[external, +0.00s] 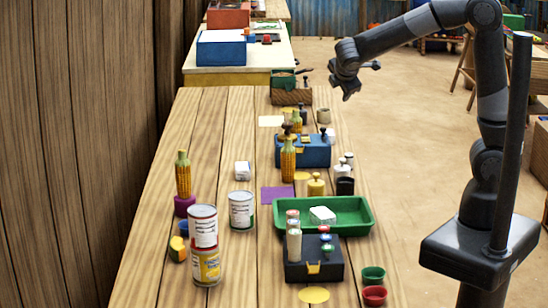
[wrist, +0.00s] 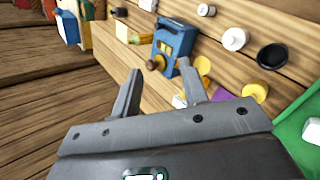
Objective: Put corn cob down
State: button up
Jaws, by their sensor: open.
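Three corn cobs stand upright in the external view. One corn cob (external: 183,175) is on a purple block (external: 184,206) at the left of the table. A second corn cob (external: 288,160) stands at the front left of the blue balance box (external: 316,152). A third corn cob (external: 297,122) is behind that box. My gripper (external: 360,82) is open and empty, raised over the table's right edge, apart from all the cobs. In the wrist view my open gripper (wrist: 160,67) has nothing between its fingers. The blue box (wrist: 176,38) shows beyond them, with a yellow-green thing, perhaps a cob (wrist: 138,39), beside it.
Stacked cans (external: 204,228) and another can (external: 241,210) stand at the front left. A green tray (external: 355,228) and a black balance box (external: 314,272) are at the front right. Small jars and weights crowd the right side. Bare planks lie at the back left.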

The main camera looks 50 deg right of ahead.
jog(key=s+d+m+y, duration=0.3)
jog(key=s+m, duration=0.4)
jog(key=s, duration=0.5)
jog(key=s+d+m+g+y, duration=0.1)
jog(key=s+d+m+y, duration=0.2)
jog(key=s+m, duration=0.4)
jog(key=s+d, duration=0.1)
jog(key=s, duration=0.4)
jog(key=shift+s+r+y, duration=0.2)
jog(key=shift+r+y, duration=0.05)
jog(key=shift+y, duration=0.05)
jog(key=shift+o, duration=0.3)
